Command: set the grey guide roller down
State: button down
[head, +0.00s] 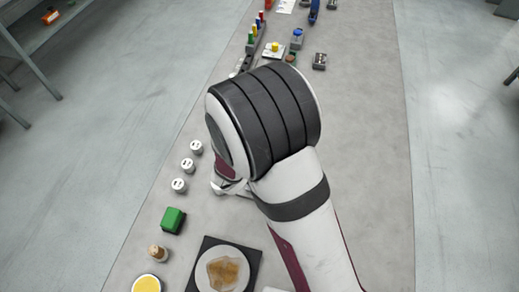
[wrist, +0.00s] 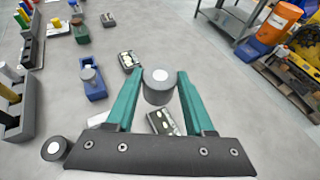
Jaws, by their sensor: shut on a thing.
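In the wrist view the grey guide roller (wrist: 158,93), a short dark grey cylinder with a white disc on its end, sits between the teal fingertips of my gripper (wrist: 157,76). My gripper is shut on it. A dark carrier block with pale inserts (wrist: 165,122) lies below and beyond the roller, partly hidden by it and the fingers. I cannot tell how high the roller is above the surface. In the head view my arm hides the fingers and the held roller.
A second grey roller-like piece with a white disc (wrist: 55,149) is at lower left in the wrist view. A blue carrier (wrist: 93,83) and another dark carrier (wrist: 129,62) stand nearby. In the head view a green block (head: 173,220) and black-based plate (head: 250,270) occupy the near left.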

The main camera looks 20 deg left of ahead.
jog(key=shift+w+d+f+m+g+h, duration=0.1)
jog(key=shift+w+d+m+g+h, duration=0.2)
jog(key=shift+d+m, duration=0.1)
jog(key=a+f, duration=0.2)
jog(key=a, duration=0.1)
jog(key=a+f, duration=0.2)
jog(key=a, duration=0.2)
jog(key=a+f, duration=0.2)
jog(key=a, duration=0.1)
jog(key=shift+w+a+f, duration=0.15)
jog(key=shift+w+a, duration=0.05)
jog(key=shift+a+f, duration=0.15)
jog(key=shift+f, duration=0.95)
jog(key=shift+a+f, duration=0.1)
jog(key=shift+f, duration=0.95)
jog(key=shift+f, duration=0.1)
jog(key=shift+c, duration=1.4)
grip_release()
